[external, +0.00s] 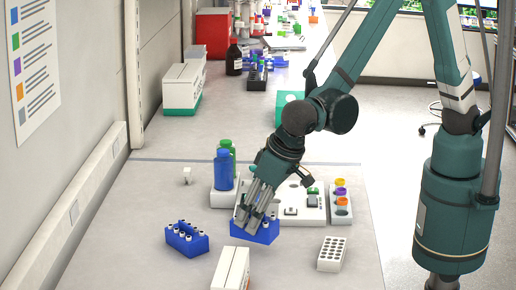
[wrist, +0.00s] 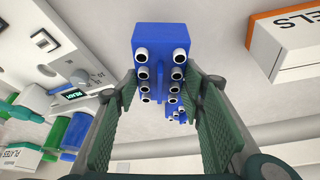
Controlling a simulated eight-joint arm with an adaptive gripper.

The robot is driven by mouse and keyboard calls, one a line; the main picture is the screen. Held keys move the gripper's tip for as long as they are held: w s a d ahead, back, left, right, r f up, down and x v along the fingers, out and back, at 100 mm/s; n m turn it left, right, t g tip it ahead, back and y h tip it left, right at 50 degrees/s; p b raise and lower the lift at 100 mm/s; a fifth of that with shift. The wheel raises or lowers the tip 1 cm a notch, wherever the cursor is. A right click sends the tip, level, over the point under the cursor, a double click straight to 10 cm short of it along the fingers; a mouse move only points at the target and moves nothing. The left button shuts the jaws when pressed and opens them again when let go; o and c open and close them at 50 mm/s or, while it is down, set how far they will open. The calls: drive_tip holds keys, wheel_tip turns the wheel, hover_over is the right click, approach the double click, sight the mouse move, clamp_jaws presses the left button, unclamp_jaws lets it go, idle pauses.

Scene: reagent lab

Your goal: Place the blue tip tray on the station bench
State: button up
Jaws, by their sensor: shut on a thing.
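A blue tip tray (external: 262,234) with white-ringed tops is between the fingers of my gripper (external: 254,212), over the near part of the light grey station bench (external: 130,215). In the wrist view the green finger pads of my gripper (wrist: 163,115) stand on both sides of the tray (wrist: 165,37), shut on it. The fingers hide part of the tray in the external view. I cannot tell for sure how far its underside is from the bench. A second, similar blue tray (external: 187,241) stands on the bench to the left.
A white box with orange (external: 232,268) is in front of the held tray. A white tube rack (external: 331,254) stands to its right. Blue and green bottles (external: 223,170) and a white station (external: 300,205) are behind. Bare bench lies at the left front.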

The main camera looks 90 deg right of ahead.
drive_tip(key=shift+f, duration=0.15)
drive_tip(key=shift+f, duration=1.95)
drive_tip(key=shift+f+b, duration=0.15)
drive_tip(key=shift+b, duration=0.15)
drive_tip(key=o, duration=1)
drive_tip(key=shift+r, duration=0.25)
drive_tip(key=shift+p+v, duration=0.5)
drive_tip(key=shift+v, duration=5.4)
drive_tip(key=shift+s, duration=0.15)
